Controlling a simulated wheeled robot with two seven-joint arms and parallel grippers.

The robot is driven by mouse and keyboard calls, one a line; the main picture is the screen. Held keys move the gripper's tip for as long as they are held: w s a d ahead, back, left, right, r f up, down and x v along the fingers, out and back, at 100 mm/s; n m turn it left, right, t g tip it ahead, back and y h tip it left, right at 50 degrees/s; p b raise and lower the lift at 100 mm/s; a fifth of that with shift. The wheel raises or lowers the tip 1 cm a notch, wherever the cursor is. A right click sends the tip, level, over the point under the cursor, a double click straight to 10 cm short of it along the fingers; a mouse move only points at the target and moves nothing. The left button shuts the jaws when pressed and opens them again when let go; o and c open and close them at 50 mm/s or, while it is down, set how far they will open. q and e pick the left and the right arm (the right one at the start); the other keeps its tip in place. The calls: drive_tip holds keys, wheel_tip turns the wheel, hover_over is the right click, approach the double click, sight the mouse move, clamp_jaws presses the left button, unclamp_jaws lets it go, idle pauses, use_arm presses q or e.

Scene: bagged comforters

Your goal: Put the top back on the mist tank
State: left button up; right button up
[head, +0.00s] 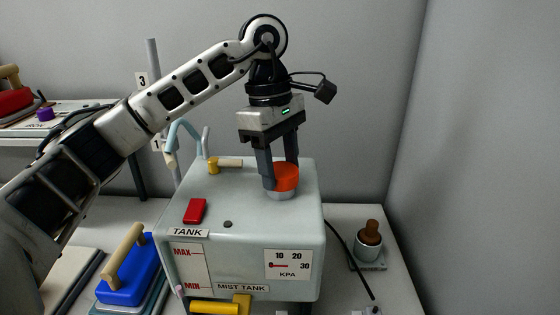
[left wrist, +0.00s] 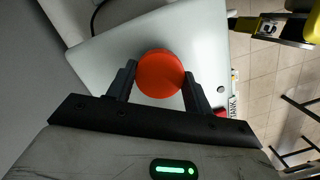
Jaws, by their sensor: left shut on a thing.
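The mist tank (head: 240,215) is a pale grey box with a "MIST TANK" label on its front; its upper face (left wrist: 200,35) also shows in the left wrist view. An orange-red round cap (head: 287,176) is at the grey neck (head: 280,194) on the right of the tank's upper face. My left gripper (head: 280,178) points down and is shut on this cap, with a finger on either side of it. The cap (left wrist: 160,74) also shows between the fingers in the left wrist view. Whether the cap is seated on the neck cannot be told.
A red block (head: 195,211) and a yellow-handled valve (head: 225,163) are on the tank's upper face. A blue block with a wooden handle (head: 130,270) stands at left. A brown-topped fitting (head: 371,233) stands at right. A wall is close on the right.

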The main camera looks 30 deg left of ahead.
use_arm(q)
drive_tip(key=m, duration=0.5)
drive_tip(key=shift+f+g, duration=0.15)
drive_tip(key=shift+g, duration=0.25)
drive_tip(key=m+p, duration=0.1)
drive_tip(key=m, duration=0.2)
drive_tip(key=shift+m+y, duration=0.4)
drive_tip(key=o, duration=1.6)
drive_tip(key=shift+w, duration=0.1)
